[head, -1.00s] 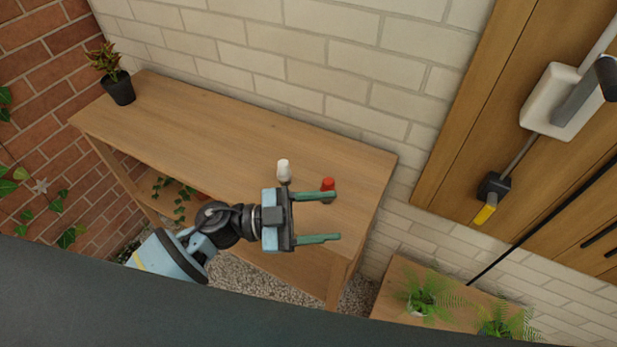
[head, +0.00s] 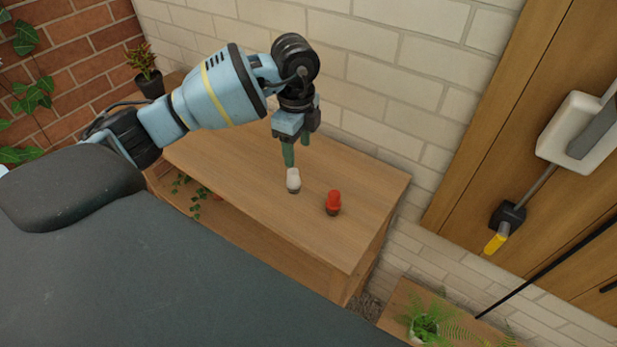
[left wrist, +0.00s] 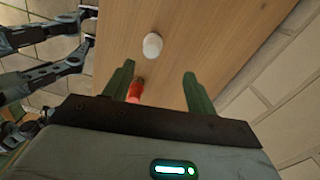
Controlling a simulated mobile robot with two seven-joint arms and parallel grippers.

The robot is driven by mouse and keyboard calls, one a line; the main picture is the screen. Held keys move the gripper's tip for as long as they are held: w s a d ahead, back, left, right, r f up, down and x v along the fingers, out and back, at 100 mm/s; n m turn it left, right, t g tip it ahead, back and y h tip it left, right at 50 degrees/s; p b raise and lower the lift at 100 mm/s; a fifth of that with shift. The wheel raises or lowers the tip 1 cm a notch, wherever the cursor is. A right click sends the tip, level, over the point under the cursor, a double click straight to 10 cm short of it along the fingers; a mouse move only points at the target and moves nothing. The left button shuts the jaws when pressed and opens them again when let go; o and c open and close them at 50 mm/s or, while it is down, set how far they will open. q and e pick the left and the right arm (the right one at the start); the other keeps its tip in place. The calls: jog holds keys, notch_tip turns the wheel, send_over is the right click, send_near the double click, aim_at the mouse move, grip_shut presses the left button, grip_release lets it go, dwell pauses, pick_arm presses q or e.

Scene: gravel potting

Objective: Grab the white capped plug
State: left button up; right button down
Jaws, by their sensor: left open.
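The white capped plug (head: 293,180) stands upright on the wooden table, near its right end. In the left wrist view its white cap (left wrist: 152,46) shows from above, beyond the fingertips and roughly between their lines. A red capped plug (head: 333,202) stands to its right; in the left wrist view the red plug (left wrist: 134,90) is partly hidden by a finger. My left gripper (head: 298,156) points down above the table, just above and behind the white plug in the head view. It is open, with nothing between its fingers. My right gripper does not show.
The wooden table (head: 240,175) is bare around the plugs. A potted plant (head: 150,83) stands at its far left end. A brick wall (head: 390,80) rises behind. A lower surface with a fern (head: 425,322) is at the bottom right.

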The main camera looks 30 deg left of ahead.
aim_at(293, 171)
pick_arm(q)
jog(key=shift+s+r, duration=0.1)
jog(key=shift+s, duration=0.15)
jog(key=shift+s+a, duration=0.1)
jog(key=shift+s, duration=0.2)
jog(key=shift+f, duration=0.9)
jog(key=shift+w+f, duration=0.1)
jog(key=shift+f, duration=0.3)
jog(key=shift+s+a+f, duration=0.1)
jog(key=shift+s+f, duration=0.1)
jog(key=shift+f, duration=1.1)
jog(key=shift+s+a+f, duration=0.1)
jog(key=shift+s+f, duration=0.05)
jog(key=shift+f, duration=1.1)
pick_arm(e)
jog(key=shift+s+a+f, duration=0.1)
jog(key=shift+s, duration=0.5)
pick_arm(q)
jog(key=c, duration=1.1)
jog(key=shift+o, duration=0.2)
